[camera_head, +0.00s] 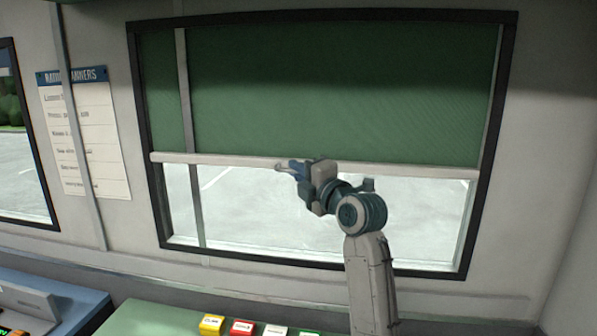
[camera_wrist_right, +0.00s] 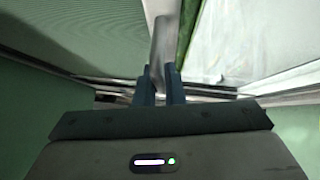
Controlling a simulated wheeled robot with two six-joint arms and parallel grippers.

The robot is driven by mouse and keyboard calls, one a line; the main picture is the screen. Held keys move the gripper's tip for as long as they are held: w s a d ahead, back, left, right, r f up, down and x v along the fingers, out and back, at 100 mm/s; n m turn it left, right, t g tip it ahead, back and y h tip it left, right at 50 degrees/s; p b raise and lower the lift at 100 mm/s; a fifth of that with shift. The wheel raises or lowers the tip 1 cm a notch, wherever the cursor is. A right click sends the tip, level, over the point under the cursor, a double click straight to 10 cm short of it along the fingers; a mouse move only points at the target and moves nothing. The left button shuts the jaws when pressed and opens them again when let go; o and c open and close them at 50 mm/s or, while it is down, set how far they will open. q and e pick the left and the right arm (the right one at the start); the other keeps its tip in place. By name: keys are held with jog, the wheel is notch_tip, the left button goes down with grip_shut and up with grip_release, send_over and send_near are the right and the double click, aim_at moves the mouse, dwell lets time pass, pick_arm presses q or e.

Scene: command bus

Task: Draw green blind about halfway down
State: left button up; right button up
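The green blind (camera_head: 330,90) hangs in the dark-framed window and covers a little over its upper half. Its pale bottom bar (camera_head: 400,168) spans the window nearly level. My right gripper (camera_head: 284,166) is at the bar, left of its middle. In the right wrist view, my blue fingers (camera_wrist_right: 161,88) are close together on either side of a pale grey piece at the blind's lower edge (camera_wrist_right: 160,55); they look shut on it. The green fabric (camera_wrist_right: 90,40) is left of them and bright glass is right. My left gripper is not in view.
A second window (camera_head: 20,140) and a paper notice (camera_head: 85,130) are on the left wall. Below the window is a green console (camera_head: 150,318) with several coloured buttons (camera_head: 242,327). The window below the bar (camera_head: 260,210) is uncovered.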

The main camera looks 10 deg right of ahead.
grip_shut()
